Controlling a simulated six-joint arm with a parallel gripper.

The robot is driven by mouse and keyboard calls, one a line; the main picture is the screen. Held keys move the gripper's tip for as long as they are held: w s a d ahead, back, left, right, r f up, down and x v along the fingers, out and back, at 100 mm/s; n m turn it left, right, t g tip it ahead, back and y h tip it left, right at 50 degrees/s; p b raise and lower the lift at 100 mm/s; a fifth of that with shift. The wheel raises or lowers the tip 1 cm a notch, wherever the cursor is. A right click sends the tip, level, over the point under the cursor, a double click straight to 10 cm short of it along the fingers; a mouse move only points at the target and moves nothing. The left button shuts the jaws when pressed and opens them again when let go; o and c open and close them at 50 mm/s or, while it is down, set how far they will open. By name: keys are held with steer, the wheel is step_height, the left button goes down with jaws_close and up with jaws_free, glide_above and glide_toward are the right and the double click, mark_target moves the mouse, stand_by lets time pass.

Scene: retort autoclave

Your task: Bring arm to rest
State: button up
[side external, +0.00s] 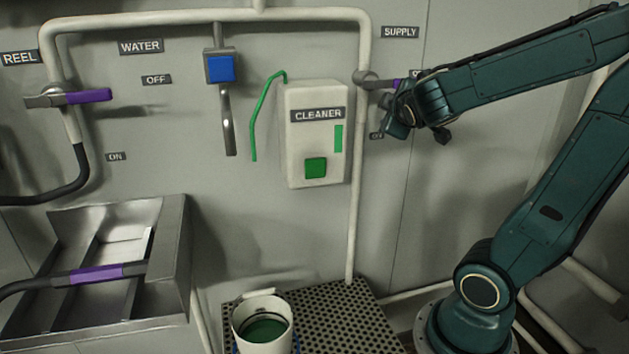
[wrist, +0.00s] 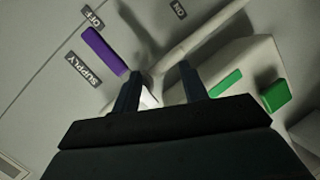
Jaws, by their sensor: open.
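My gripper (wrist: 160,95) is in the lower middle of the wrist view, with its two dark fingers spread apart and nothing between them. In the side external view my gripper (side external: 398,118) is at the right, close to the supply valve on the wall. The supply valve's purple handle (wrist: 104,51) lies just beyond and left of the fingers in the wrist view. In the side view only part of that handle (side external: 385,84) shows beside my wrist. Whether the fingers touch the handle cannot be told.
The cleaner dispenser (side external: 315,150) with a green button is left of my gripper. A vertical pipe (side external: 357,220) runs between them. A white bucket (side external: 262,318) with green liquid stands on a perforated platform (side external: 350,310). A metal sink (side external: 165,240) and reel valve handle (side external: 88,97) are at left.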

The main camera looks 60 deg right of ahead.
steer(key=a+f+m+y, duration=0.1)
steer(key=a+f+y, duration=0.1)
steer(key=a+y, duration=0.3)
steer(key=a+f+m+y, duration=0.1)
steer(key=a+f+y, duration=0.15)
steer(key=a, duration=0.55)
steer(key=s+a+f+g+y, duration=0.1)
steer(key=s+a+y, duration=0.4)
steer(key=a, duration=0.7)
steer(key=shift+s+f+n+g, duration=0.35)
steer(key=shift+s+f, duration=0.2)
steer(key=shift+s, duration=0.25)
steer(key=shift+a, duration=0.1)
